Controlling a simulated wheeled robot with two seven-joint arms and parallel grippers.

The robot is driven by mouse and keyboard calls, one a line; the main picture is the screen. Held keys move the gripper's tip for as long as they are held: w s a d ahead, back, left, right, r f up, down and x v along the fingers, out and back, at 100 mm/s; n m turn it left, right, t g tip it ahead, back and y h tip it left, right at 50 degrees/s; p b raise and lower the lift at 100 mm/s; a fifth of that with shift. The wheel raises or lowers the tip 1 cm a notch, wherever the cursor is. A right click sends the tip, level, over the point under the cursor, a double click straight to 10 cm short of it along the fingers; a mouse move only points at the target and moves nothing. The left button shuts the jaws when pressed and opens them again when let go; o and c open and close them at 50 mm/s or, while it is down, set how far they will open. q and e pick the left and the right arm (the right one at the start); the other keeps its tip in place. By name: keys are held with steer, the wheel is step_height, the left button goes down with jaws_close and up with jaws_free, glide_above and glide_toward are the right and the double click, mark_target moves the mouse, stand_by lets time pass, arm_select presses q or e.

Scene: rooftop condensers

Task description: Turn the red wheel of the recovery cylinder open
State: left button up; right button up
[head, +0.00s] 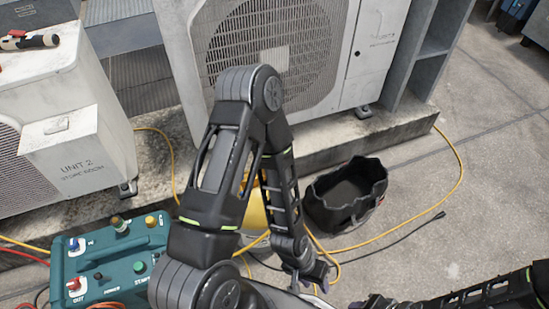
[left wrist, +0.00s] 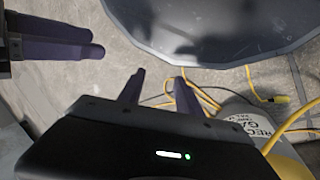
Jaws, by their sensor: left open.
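The recovery cylinder shows as a yellow part (head: 255,208) behind my left arm in the head view. In the left wrist view its grey body (left wrist: 240,117) with partly readable lettering lies at the lower right. I cannot make out its red wheel in either view. My left gripper (head: 314,281) points down to the right of the cylinder. In the left wrist view its jaws (left wrist: 159,76) are apart, with nothing between them, and do not touch the cylinder. Purple fingers of my right gripper (left wrist: 95,42) show at the upper left; their opening is unclear.
A black open bag (head: 345,195) stands right of my left arm. A teal machine (head: 115,265) with coloured knobs sits at the lower left. Yellow hose (head: 455,165) and a black cable loop over the floor. Condenser units stand behind.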

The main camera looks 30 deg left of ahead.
arm_select(q)
steer(key=shift+o, duration=1.2)
steer(key=w+a+m+b, duration=0.1)
steer(key=w+a+m, duration=0.1)
steer(key=w, duration=0.5)
steer(key=shift+w+a+r+m, duration=0.3)
steer(key=shift+r+m, duration=0.1)
steer(key=shift+m, duration=0.4)
steer(key=w+a+r+m+b, duration=0.1)
steer(key=w+a+r+m, duration=0.35)
steer(key=w+a, duration=0.3)
steer(key=w+a+r+m+y, duration=0.1)
steer(key=w+a+r+m, duration=0.1)
steer(key=a, duration=0.4)
steer(key=w+a+r+m+y+b, duration=0.1)
steer(key=w+a+r+m, duration=0.1)
steer(key=a+r+m, duration=0.2)
steer(key=w+a+r+m+y+b, duration=0.1)
steer(key=w+a+r+m+y, duration=0.1)
steer(key=a+r, duration=0.5)
steer(key=shift+a+r+m+g, duration=0.2)
steer(key=shift+a+m, duration=0.15)
steer(key=shift+a, duration=0.35)
steer(key=shift+a+r+m+g, duration=0.2)
steer(key=shift+a+m, duration=0.1)
steer(key=shift+a, duration=0.4)
steer(key=shift+f, duration=0.1)
step_height(320, 180, down, 8)
steer(key=shift+d+r+b, duration=0.1)
steer(key=shift+b, duration=0.95)
